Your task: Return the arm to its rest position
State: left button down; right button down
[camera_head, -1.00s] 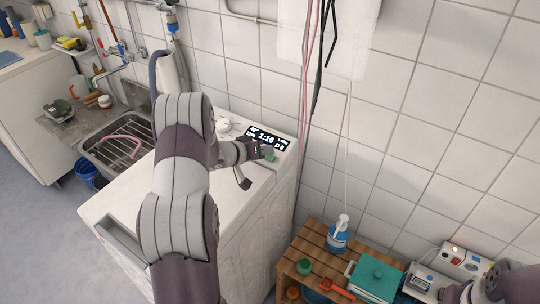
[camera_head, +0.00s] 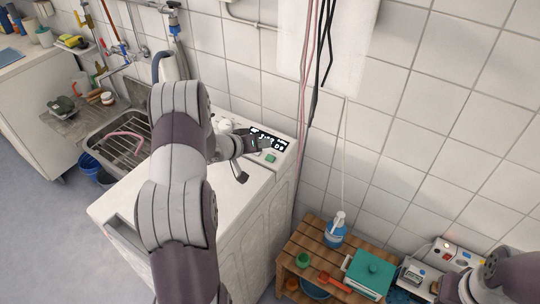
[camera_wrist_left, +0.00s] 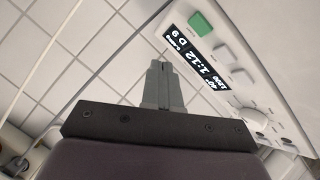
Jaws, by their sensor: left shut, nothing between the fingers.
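My left arm crosses the head view over the white washing machine (camera_head: 122,205). My left gripper (camera_head: 266,143) is shut and empty, close to the machine's control panel. In the left wrist view its fingers (camera_wrist_left: 161,66) are together with nothing between them. The lit display (camera_wrist_left: 197,56) shows beside them, as does the green button (camera_wrist_left: 201,24). In the head view the green button (camera_head: 271,158) is in plain sight just below the fingertips, apart from them as far as I can see. My right arm (camera_head: 508,278) shows at the lower right; its fingers are not clear.
A wooden slatted stand (camera_head: 308,245) at the right holds a blue bottle (camera_head: 335,232), a teal box (camera_head: 370,271) and small items. Cables (camera_head: 318,75) hang in front of the tiled wall. A sink (camera_head: 118,140) lies left of the machine.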

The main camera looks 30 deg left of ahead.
dwell(0.6)
pick_arm(q)
jog(key=s+a+f+y, duration=0.1)
jog(key=s+a+f+g+y, duration=0.1)
jog(key=f, duration=0.1)
jog(key=s+a+f+g+y, duration=0.1)
jog(key=s+a, duration=0.1)
jog(key=shift+f+m+y, duration=0.3)
jog(key=shift+f, duration=0.1)
jog(key=s+g, duration=0.1)
jog(key=s+g+y, duration=0.1)
jog(key=s, duration=0.1)
jog(key=s+g, duration=0.1)
jog(key=s, duration=0.1)
jog(key=shift+s+d+f+g+y, duration=0.1)
jog(key=shift+s+d+g+y, duration=0.15)
jog(key=shift+d+g+y, duration=0.15)
jog(key=s+d+r+m+g, duration=0.1)
jog(key=s+d+r, duration=0.2)
jog(key=s+d, duration=0.2)
jog(key=s+d+r+m+g+h, duration=0.1)
jog(key=s+d+r+g, duration=0.1)
jog(key=s+d, duration=0.4)
jog(key=s+d+r+m+g, duration=0.1)
jog(key=s+d+r, duration=0.4)
jog(key=d, duration=0.4)
jog(key=shift+s+d+m, duration=0.3)
jog(key=shift+s, duration=0.1)
